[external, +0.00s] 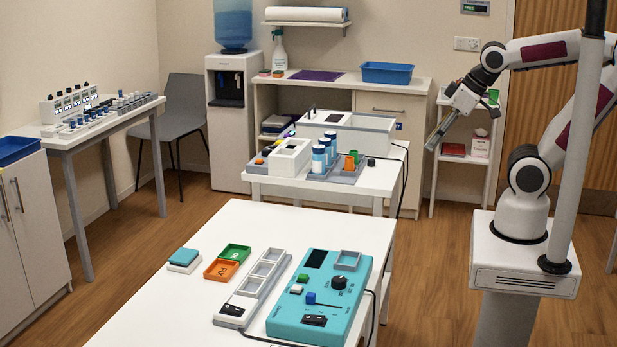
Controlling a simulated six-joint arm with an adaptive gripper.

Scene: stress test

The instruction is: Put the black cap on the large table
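The large white table (190,308) fills the lower middle of the external view. A small dark round piece (370,162) lies near the right edge of the smaller white table behind it; it may be the black cap, but it is too small to be sure. My gripper (433,144) hangs in the air at the right, pointing down and left, above and to the right of that smaller table and apart from everything on it. Its fingers are too small to show whether they are open or shut, or whether anything is between them.
The large table holds a teal control box (322,290), a grey-white tray strip (253,286), green (235,252) and orange (221,269) trays and a teal pad (184,255). Its left front is bare. Bottles (319,160) and a white box (291,157) crowd the smaller table.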

